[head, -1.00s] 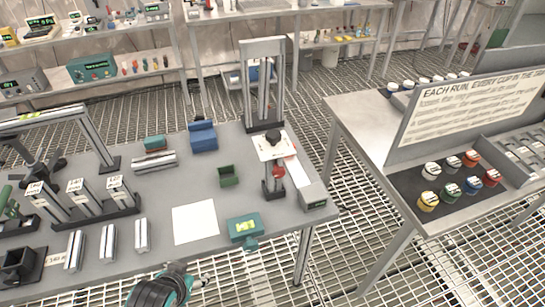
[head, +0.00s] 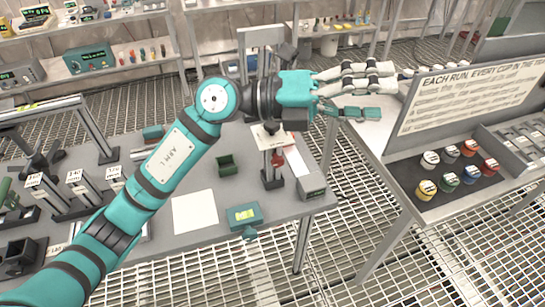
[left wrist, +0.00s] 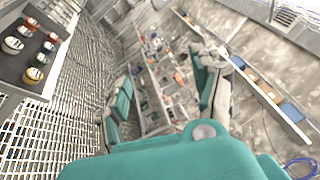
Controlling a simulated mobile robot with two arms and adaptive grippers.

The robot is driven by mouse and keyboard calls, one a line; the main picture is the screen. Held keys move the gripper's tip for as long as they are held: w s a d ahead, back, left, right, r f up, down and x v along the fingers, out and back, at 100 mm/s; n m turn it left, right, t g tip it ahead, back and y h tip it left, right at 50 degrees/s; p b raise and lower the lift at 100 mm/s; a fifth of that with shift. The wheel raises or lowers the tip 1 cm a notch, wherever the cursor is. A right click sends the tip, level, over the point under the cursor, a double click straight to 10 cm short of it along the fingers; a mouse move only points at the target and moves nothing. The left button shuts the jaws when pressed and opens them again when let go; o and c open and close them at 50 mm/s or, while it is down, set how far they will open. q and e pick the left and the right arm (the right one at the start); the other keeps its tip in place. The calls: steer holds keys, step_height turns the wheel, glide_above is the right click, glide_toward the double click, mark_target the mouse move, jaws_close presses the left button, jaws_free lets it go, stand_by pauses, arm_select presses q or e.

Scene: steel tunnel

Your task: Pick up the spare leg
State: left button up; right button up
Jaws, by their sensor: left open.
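Several silver profile legs with white number tags, such as the middle one (head: 82,191), stand tilted in a dark rack on the left of the grey table. I cannot tell which piece is the spare leg. Short silver bars on the table front are mostly hidden behind my left arm. My left gripper (head: 384,96) is open and empty, stretched to the right, high over the gap between the two tables. In the left wrist view its spread fingers (left wrist: 160,88) have nothing between them. My right gripper is not seen.
The right table holds a sign (head: 450,98) and several coloured cups. Grating floor lies between.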

arm_select(q)
step_height(320, 180, down, 4)
steer(key=w+m+y, duration=0.1)
steer(key=m+y, duration=0.1)
steer(key=y, duration=0.2)
steer(key=n+t+y, duration=0.3)
steer(key=t+y, duration=0.3)
steer(key=y, duration=0.7)
glide_toward(272, 122)
steer(key=p+x, duration=0.4)
steer(key=shift+d+f, duration=0.2)
steer(key=shift+f, duration=0.2)
steer(key=p+x, duration=0.2)
steer(key=x, duration=0.2)
steer(key=shift+w+f+p, duration=0.2)
steer(key=shift+p, duration=0.1)
steer(key=shift+w+f, duration=0.2)
steer(key=shift+f, duration=0.3)
jaws_close()
steer(key=shift+r, duration=0.15)
